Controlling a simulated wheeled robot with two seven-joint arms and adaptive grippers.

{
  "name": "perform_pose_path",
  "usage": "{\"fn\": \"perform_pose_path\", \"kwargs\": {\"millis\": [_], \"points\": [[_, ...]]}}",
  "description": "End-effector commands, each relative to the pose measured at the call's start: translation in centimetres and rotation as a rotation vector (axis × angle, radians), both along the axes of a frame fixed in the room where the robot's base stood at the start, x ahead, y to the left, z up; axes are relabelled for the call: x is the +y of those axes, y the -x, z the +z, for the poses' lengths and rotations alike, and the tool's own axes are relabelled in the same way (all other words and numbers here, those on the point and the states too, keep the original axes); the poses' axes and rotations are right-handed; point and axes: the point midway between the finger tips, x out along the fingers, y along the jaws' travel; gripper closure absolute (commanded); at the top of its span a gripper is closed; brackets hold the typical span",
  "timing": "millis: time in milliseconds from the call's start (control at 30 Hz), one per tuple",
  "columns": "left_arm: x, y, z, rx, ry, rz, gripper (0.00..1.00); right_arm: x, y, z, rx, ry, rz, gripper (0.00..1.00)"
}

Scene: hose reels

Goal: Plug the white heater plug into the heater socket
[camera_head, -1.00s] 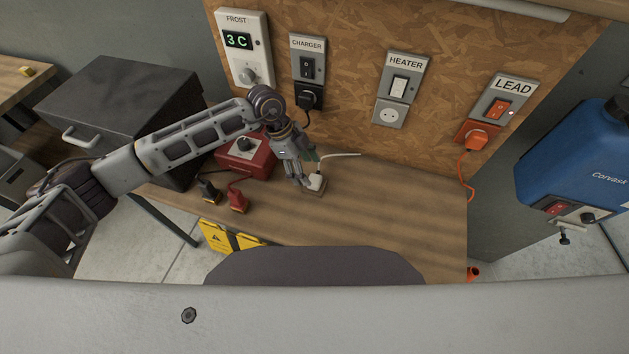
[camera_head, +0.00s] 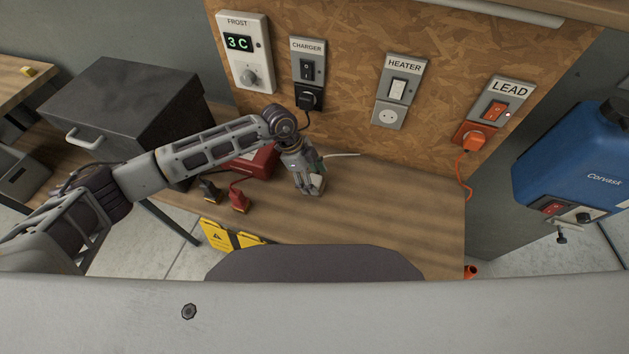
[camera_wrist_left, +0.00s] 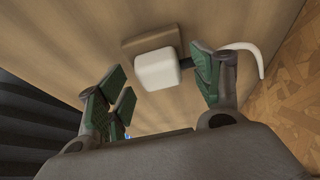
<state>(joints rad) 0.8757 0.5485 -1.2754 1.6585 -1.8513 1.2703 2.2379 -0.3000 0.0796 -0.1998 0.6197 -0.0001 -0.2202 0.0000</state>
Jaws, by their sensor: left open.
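The white heater plug (camera_wrist_left: 157,71) shows in the left wrist view, with its white cord curving off to the right. It rests at a small brown block (camera_wrist_left: 150,41) on the bench. My left gripper (camera_wrist_left: 160,88) is open, with its green-padded fingers on either side of the plug; I cannot tell whether they touch it. In the head view the left gripper (camera_head: 310,188) is low over the bench and mostly hides the plug. The heater socket (camera_head: 388,115) is an empty round outlet on the board, below the HEATER switch (camera_head: 398,88). My right gripper is not in view.
A black plug (camera_head: 309,98) fills the CHARGER socket and an orange plug (camera_head: 474,141) the LEAD socket. A red box (camera_head: 254,161), a dark plug (camera_head: 209,190) and a red plug (camera_head: 238,201) are left of the gripper. The bench (camera_head: 400,215) is clear to the right.

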Motion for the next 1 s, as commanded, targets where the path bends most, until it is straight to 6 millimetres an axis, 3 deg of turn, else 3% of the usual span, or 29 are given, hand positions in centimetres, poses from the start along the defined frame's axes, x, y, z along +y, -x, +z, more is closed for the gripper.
{"fn": "perform_pose_path", "kwargs": {"millis": [67,400,767,1000], "points": [[0.0,0.0,0.0,0.0,0.0,0.0,0.35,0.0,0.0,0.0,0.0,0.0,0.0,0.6],[0.0,0.0,0.0,0.0,0.0,0.0,0.79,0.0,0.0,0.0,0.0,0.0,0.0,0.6],[0.0,-0.1,0.3,-0.001,0.0,0.0,0.8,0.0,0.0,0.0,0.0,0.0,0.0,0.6],[0.0,-0.1,2.2,-0.002,0.002,-0.001,0.8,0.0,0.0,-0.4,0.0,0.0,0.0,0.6]]}}
